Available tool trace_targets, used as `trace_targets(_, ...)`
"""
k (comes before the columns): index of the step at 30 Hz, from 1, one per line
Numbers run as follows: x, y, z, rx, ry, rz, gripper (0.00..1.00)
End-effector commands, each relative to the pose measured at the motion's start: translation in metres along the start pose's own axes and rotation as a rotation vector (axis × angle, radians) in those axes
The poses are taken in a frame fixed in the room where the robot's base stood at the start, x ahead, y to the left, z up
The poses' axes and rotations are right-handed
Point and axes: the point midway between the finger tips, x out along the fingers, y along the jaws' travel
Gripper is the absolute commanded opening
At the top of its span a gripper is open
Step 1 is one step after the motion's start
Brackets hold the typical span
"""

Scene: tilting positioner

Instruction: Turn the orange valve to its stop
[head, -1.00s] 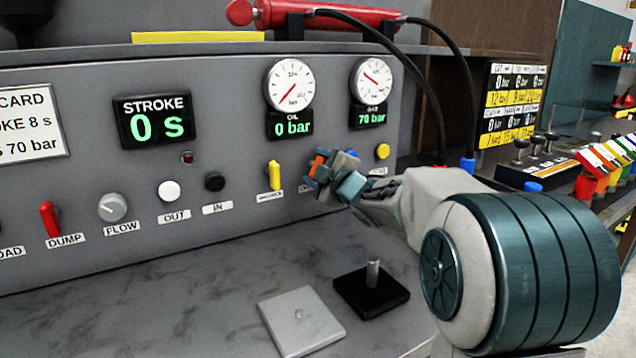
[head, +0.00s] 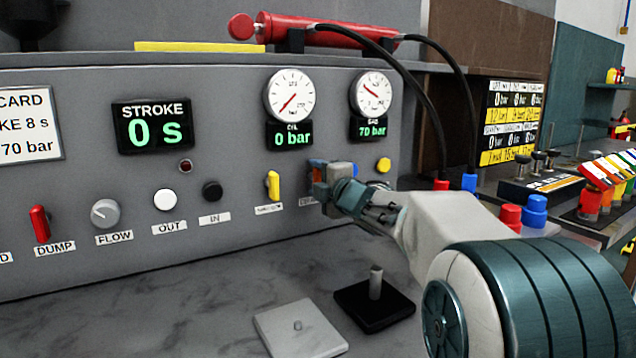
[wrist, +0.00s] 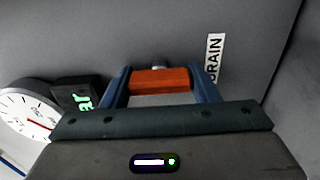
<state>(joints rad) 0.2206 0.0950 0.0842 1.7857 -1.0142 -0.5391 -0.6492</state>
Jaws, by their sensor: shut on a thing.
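The orange valve (wrist: 160,80) sits on the grey panel, and in the wrist view its bar handle lies between my two blue fingers, with the label DRAIN beside it. My gripper (wrist: 161,84) is shut on this handle, one finger at each end. In the head view my gripper (head: 322,178) is against the panel below the gauges. Only a small part of the orange handle shows there; my fingers hide the rest. The valve's stop cannot be made out.
A yellow handle (head: 273,186) stands just left of my gripper, and a yellow knob (head: 383,165) is to its right. A black plate with a metal peg (head: 376,283) and a grey plate (head: 300,330) lie on the bench below. Black hoses (head: 468,95) hang at the right.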

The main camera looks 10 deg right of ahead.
Motion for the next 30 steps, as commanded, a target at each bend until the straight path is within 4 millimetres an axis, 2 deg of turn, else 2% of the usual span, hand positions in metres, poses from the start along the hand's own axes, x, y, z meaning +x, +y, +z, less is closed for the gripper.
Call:
trace_targets(8,0.000,-0.001,0.001,-0.004,-0.001,-0.002,0.32)
trace_targets(9,0.000,-0.001,0.001,-0.004,-0.001,-0.002,0.60)
trace_targets(11,0.000,-0.001,0.001,-0.004,-0.001,-0.002,0.76)
trace_targets(22,-0.004,0.001,0.000,-0.003,-0.001,0.000,0.76)
trace_targets(26,-0.020,0.001,0.001,-0.003,-0.003,0.000,0.76)
trace_targets(30,-0.048,0.002,0.000,-0.005,-0.002,0.000,0.76)
